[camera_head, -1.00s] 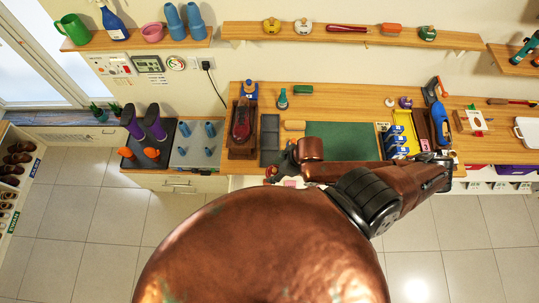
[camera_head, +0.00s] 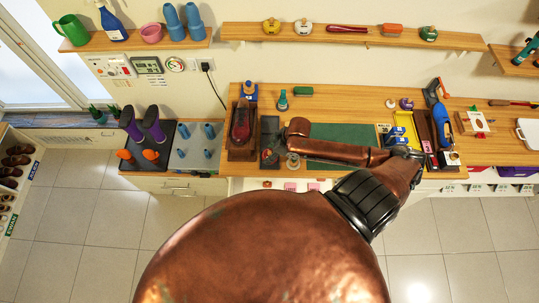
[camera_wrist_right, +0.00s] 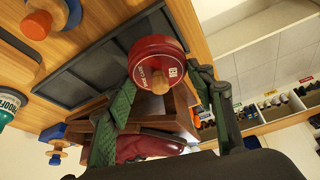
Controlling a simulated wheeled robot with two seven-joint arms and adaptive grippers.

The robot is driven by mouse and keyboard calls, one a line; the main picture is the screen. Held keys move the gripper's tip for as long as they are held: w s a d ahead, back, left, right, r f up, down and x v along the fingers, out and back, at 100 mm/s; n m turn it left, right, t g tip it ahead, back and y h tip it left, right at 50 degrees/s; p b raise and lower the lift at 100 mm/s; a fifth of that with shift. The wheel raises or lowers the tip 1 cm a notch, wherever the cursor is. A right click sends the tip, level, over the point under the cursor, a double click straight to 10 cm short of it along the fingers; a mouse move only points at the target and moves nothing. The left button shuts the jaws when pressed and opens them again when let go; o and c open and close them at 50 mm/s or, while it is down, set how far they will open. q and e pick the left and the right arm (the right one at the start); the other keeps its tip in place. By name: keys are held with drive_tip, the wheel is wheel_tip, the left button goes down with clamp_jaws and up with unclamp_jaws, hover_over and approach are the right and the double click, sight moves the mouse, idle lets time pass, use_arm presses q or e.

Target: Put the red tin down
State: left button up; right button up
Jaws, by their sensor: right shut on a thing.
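The red tin (camera_wrist_right: 157,52), round with a wooden knob on its face, sits between the green-padded fingers of my right gripper (camera_wrist_right: 170,108) in the wrist view. The gripper is shut on it. In the head view my right gripper (camera_head: 271,156) is at the front of the dark compartment tray (camera_head: 270,126), left of the green mat. The tray also shows behind the tin in the wrist view (camera_wrist_right: 72,75). I cannot tell whether the tin touches the tray. My left gripper is not in view.
A red shoe (camera_head: 240,122) in a wooden box stands just left of the tray and shows close below the tin in the wrist view (camera_wrist_right: 148,146). The green mat (camera_head: 345,133) lies right, partly behind my arm. A green bottle (camera_head: 283,100) stands behind the tray.

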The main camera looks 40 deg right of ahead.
drive_tip(key=shift+w+d+f, duration=0.1)
drive_tip(key=shift+w+f, duration=0.1)
drive_tip(key=shift+f, duration=1.7)
drive_tip(key=o, duration=1.2)
drive_tip(key=shift+f, duration=0.15)
drive_tip(key=shift+o, duration=0.2)
drive_tip(key=v, duration=1.2)
drive_tip(key=shift+w, duration=0.1)
